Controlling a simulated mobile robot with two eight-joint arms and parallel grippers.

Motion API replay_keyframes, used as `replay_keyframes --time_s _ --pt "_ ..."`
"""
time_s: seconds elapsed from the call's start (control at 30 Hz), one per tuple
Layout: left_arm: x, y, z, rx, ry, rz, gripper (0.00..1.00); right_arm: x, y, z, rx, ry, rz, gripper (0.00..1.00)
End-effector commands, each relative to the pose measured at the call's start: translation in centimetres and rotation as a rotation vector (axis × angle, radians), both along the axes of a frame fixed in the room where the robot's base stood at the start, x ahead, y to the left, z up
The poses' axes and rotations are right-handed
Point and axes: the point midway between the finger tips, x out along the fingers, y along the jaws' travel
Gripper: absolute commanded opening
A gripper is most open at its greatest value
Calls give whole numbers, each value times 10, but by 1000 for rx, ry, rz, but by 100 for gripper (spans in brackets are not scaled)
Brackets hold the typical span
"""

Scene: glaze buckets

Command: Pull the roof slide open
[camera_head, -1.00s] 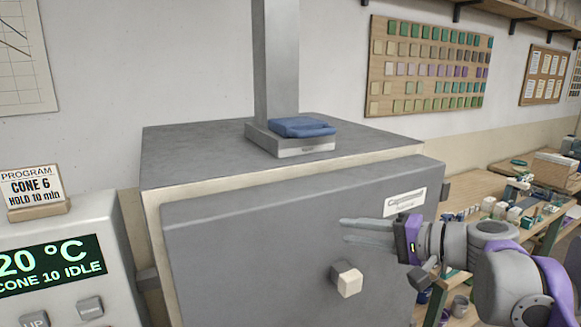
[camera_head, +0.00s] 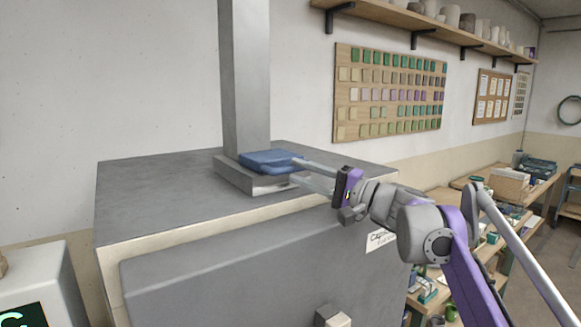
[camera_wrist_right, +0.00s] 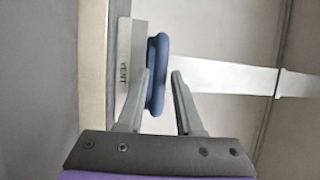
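The roof slide shows a blue handle (camera_head: 270,160) on a grey metal block (camera_head: 238,174) at the foot of the flue, on top of the kiln (camera_head: 150,192). In the right wrist view the blue handle (camera_wrist_right: 158,75) lies between the fingertips, closer to the left finger, beside a plate marked VENT (camera_wrist_right: 126,72). My right gripper (camera_head: 293,170) is open at the handle's right end, one finger higher than the other. A gap shows between the handle and the right finger. Contact with the left finger is unclear. My left gripper is out of view.
The grey flue (camera_head: 244,75) rises behind the handle. The kiln door (camera_head: 230,270) has a knob (camera_head: 332,316) low in front. A control box (camera_head: 40,275) stands at left. A cluttered workbench (camera_head: 440,200) is at right; the kiln top left of the flue is clear.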

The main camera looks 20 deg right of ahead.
Motion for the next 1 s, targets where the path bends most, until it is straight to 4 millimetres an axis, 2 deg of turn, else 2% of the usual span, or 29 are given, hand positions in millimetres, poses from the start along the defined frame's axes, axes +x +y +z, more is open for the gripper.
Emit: replay_keyframes --time_s 0.2,0.57,0.7,0.77,1.0 --pt "3 0 6 0 -5 0 0 18 18 5 0 -1 2 35" --pt "3 0 6 0 -5 0 0 22 20 4 0 0 -1 35" --pt "3 0 6 0 -5 0 0 22 20 5 0 0 -1 9" --pt "3 0 6 0 -5 0 0 22 20 5 0 0 -1 0" --pt "3 0 6 0 -5 0 0 22 20 5 0 0 -1 0"
